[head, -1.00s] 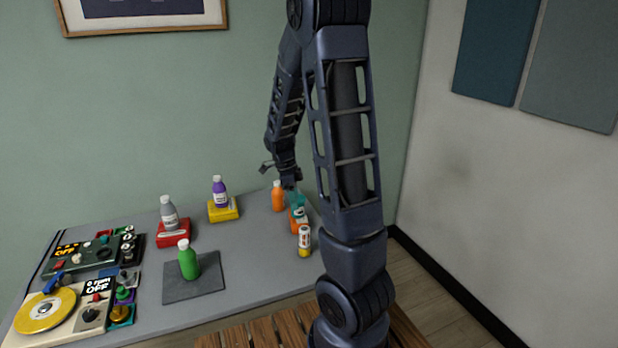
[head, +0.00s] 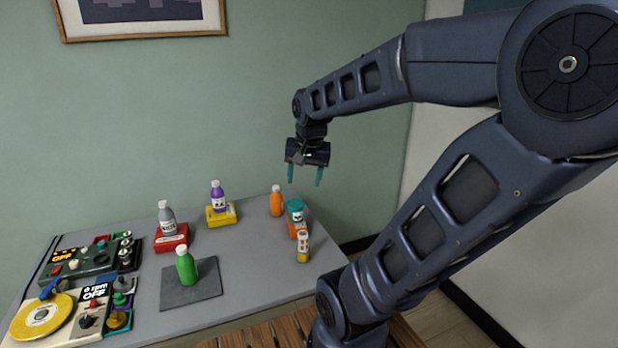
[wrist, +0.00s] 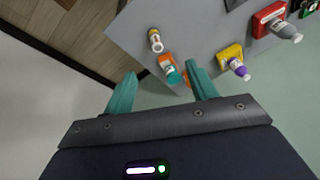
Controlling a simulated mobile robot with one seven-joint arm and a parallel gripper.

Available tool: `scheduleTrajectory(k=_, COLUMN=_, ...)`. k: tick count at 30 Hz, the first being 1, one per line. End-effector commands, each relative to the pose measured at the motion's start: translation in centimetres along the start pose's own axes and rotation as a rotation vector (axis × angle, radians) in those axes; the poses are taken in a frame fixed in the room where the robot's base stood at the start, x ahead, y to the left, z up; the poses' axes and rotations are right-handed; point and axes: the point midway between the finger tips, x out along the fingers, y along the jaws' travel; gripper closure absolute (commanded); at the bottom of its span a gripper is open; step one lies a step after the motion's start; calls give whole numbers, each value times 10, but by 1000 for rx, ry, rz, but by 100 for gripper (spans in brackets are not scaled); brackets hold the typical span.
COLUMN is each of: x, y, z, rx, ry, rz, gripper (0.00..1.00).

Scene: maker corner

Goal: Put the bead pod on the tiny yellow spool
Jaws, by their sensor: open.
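No label picks out the bead pod or the tiny yellow spool, so I cannot tell for certain which things they are. My gripper (head: 305,176) is open and empty, with teal fingers pointing down, well above the right back of the table.
An orange bottle (head: 276,201) stands behind the teal-topped container. A purple bottle (head: 217,195) is on a yellow block (head: 221,218), a grey bottle (head: 167,217) on a red block (head: 171,241). A green bottle (head: 185,265) stands on a dark mat (head: 205,286). Devices crowd the left.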

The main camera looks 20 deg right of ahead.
Motion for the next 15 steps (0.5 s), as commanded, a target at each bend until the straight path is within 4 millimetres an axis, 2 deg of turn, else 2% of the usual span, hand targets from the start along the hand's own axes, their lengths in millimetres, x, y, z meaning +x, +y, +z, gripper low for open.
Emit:
scheduleTrajectory(k=1, x=-9, y=3, z=8, rx=-66, ry=26, rz=-10, gripper=43)
scheduleTrajectory(k=7, x=-28, y=8, z=32, rx=-310, ry=96, rz=-21, gripper=43)
scheduleTrajectory(k=15, x=-35, y=10, z=43, rx=-430, ry=128, rz=-17, gripper=43)
